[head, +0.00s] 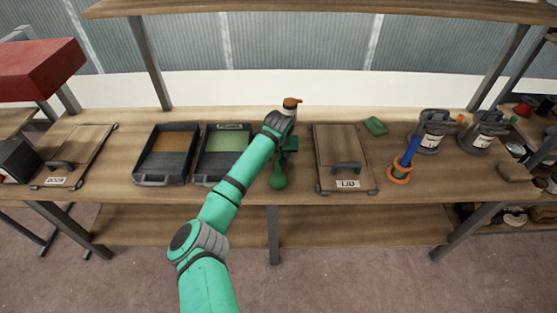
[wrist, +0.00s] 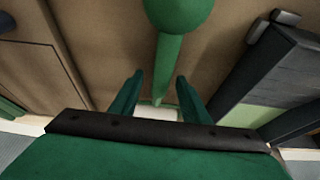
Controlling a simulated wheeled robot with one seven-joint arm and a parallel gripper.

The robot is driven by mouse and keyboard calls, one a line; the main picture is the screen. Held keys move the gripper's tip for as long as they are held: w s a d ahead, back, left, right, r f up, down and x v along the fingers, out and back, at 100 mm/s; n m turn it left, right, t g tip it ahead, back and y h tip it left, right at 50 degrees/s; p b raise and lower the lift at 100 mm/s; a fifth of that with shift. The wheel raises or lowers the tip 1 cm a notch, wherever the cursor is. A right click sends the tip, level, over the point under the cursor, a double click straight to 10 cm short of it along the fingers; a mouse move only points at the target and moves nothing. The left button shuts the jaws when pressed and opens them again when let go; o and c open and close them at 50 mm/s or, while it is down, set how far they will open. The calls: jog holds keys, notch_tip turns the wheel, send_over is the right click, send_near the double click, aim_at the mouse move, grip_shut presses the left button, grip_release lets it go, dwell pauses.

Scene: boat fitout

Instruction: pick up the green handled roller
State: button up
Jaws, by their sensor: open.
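The green handled roller (head: 279,182) lies on the bench between the green-filled tray and the lidded box, its round knob end toward the front edge. In the wrist view its green handle (wrist: 168,50) runs from the knob at the top down between my fingers. My gripper (wrist: 158,80) is open, with one finger on each side of the handle. I cannot tell whether the fingers touch it. The roller's far end is mostly hidden by my gripper in both views.
A dark tray with green inside (head: 223,153) stands just left, and one with brown inside (head: 168,153) beyond it. A lidded wooden box (head: 342,150) is close on the right. A bottle with an orange-brown cap (head: 291,103) stands behind my gripper. A shelf (head: 330,6) spans above.

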jog(key=shift+w+f, duration=0.1)
jog(key=shift+f, duration=0.2)
jog(key=shift+c, duration=0.7)
grip_shut()
